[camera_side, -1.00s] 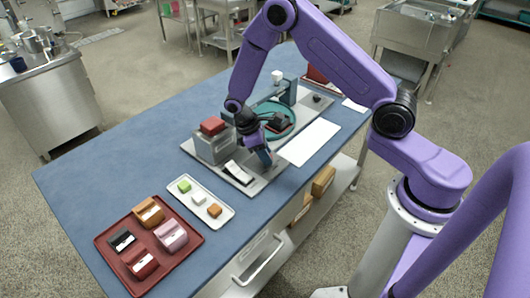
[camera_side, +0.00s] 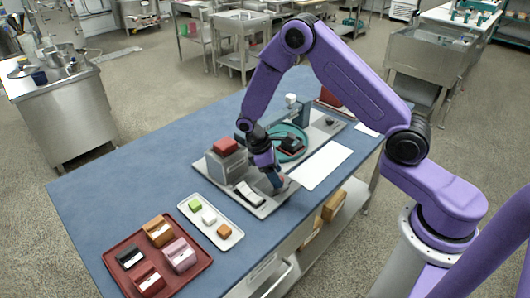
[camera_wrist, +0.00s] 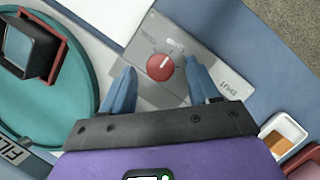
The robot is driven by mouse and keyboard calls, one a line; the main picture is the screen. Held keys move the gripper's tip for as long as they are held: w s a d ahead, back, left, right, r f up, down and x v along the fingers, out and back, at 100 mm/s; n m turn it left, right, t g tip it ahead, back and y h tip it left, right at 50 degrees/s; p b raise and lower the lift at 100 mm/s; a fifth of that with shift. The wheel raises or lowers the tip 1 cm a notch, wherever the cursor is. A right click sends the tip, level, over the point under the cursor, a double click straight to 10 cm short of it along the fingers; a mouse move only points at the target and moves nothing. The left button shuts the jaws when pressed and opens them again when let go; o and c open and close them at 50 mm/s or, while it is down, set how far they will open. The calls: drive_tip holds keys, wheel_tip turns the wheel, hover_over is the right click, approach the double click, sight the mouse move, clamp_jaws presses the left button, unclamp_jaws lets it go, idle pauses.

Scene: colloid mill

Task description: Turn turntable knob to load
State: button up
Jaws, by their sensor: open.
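The turntable knob (camera_wrist: 160,67) is a small red dial with a white pointer line, on a grey panel (camera_wrist: 190,42) in the wrist view. Small labels are printed around it, too blurred to read surely. My gripper (camera_wrist: 161,72) is open, with its blue fingertips on either side of the knob; I cannot tell whether they touch it. The teal turntable (camera_wrist: 80,113) is at the left of the wrist view and carries a dark, red-edged block (camera_wrist: 30,50). In the side view my gripper (camera_side: 276,184) is low over the front of the grey plate (camera_side: 262,210); it mostly hides the knob.
A white sheet (camera_side: 322,166) lies to the right. A white tray (camera_side: 190,220) and a red tray with several blocks (camera_side: 205,262) are at the front left.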

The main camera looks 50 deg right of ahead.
drive_tip(key=v, duration=1.6)
drive_tip(key=shift+r, duration=0.25)
drive_tip(key=s+r+n+t+y, duration=0.1)
drive_tip(key=s+r, duration=0.1)
drive_tip(key=s, duration=1.3)
drive_tip(key=s+r+n+t+y, duration=0.2)
drive_tip(key=s+r, duration=0.1)
drive_tip(key=s, duration=1.3)
drive_tip(key=shift+s+d+r+n+y, duration=0.2)
drive_tip(key=shift+s+n+y, duration=0.1)
